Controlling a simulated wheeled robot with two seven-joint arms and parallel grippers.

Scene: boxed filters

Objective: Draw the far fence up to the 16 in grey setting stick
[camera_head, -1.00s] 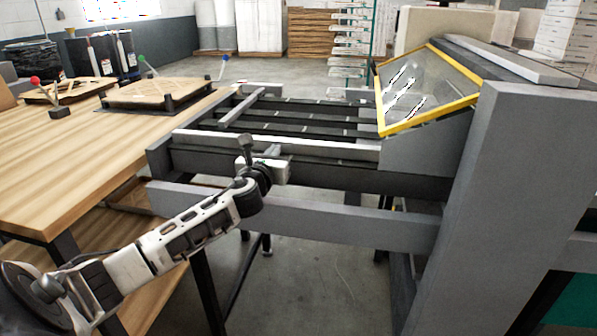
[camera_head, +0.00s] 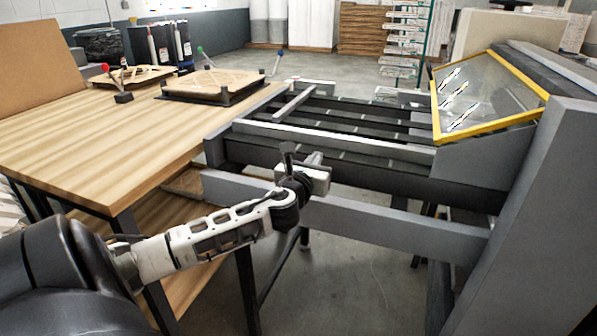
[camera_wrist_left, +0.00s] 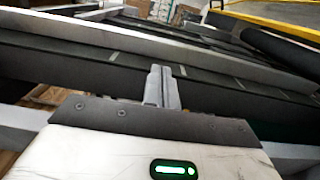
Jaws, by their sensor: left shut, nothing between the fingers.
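A pale grey stick (camera_head: 293,104) lies across the dark slatted bed, its near end close to a long light grey near fence (camera_head: 340,141). I take it for the setting stick; no size marking is readable. A light bar at the bed's far side (camera_head: 310,82) looks like the far fence, partly hidden by distance and low contrast. My left gripper (camera_head: 315,157) is in front of and below the near fence, apart from the stick. In the left wrist view its fingers (camera_wrist_left: 161,86) are together and empty, in front of the machine's dark rail. My right gripper is not in view.
A wooden table (camera_head: 110,145) with a framed panel (camera_head: 212,85) stands left of the machine. A yellow-edged clear guard (camera_head: 485,100) rises at the bed's right. A grey crossbeam (camera_head: 400,228) runs behind and below my left gripper. Open floor lies beneath.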

